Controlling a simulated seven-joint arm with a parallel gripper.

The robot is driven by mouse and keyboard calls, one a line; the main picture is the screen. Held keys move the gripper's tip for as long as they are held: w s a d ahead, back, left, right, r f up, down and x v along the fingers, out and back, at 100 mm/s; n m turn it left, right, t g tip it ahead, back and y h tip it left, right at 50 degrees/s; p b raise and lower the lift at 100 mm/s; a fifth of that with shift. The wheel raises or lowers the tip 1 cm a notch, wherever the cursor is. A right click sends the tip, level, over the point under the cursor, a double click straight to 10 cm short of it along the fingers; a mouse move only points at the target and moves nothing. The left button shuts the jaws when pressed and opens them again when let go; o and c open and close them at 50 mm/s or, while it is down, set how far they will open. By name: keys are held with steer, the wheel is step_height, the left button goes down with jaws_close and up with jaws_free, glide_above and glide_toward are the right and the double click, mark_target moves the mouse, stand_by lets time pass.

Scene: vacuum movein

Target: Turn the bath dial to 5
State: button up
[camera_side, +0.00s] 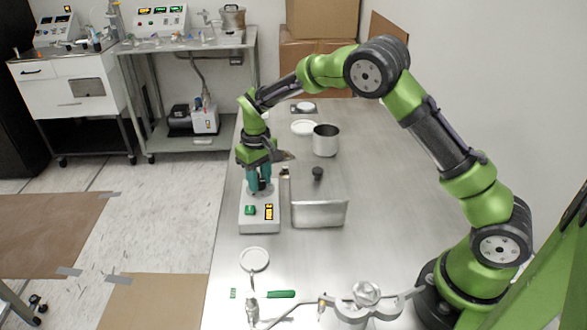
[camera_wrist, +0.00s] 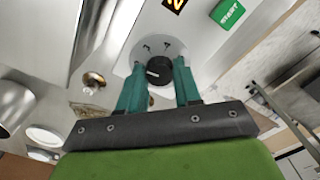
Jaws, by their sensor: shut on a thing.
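The bath's white control box (camera_side: 259,216) stands on the steel table, with a green button (camera_side: 250,210) and a yellow-lit display (camera_side: 268,212); its digits are too small to read for sure. In the wrist view the black dial (camera_wrist: 157,73) sits on a round pale plate, with a light mark on its face. My gripper (camera_side: 260,187) points down over the box, and its teal fingers are shut on the dial from both sides.
A steel bath tank (camera_side: 318,212) with a black-knobbed lid stands just right of the box. A steel pot (camera_side: 325,140) and white dishes stand behind. A white dish (camera_side: 254,260), a green-handled tool (camera_side: 281,294) and a metal clamp stand (camera_side: 367,293) lie in front.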

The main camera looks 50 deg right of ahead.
steer(key=m, duration=1.3)
steer(key=shift+m, duration=0.3)
steer(key=m, duration=1.2)
steer(key=shift+m, duration=0.4)
steer(key=o, duration=1)
steer(key=shift+o, duration=0.2)
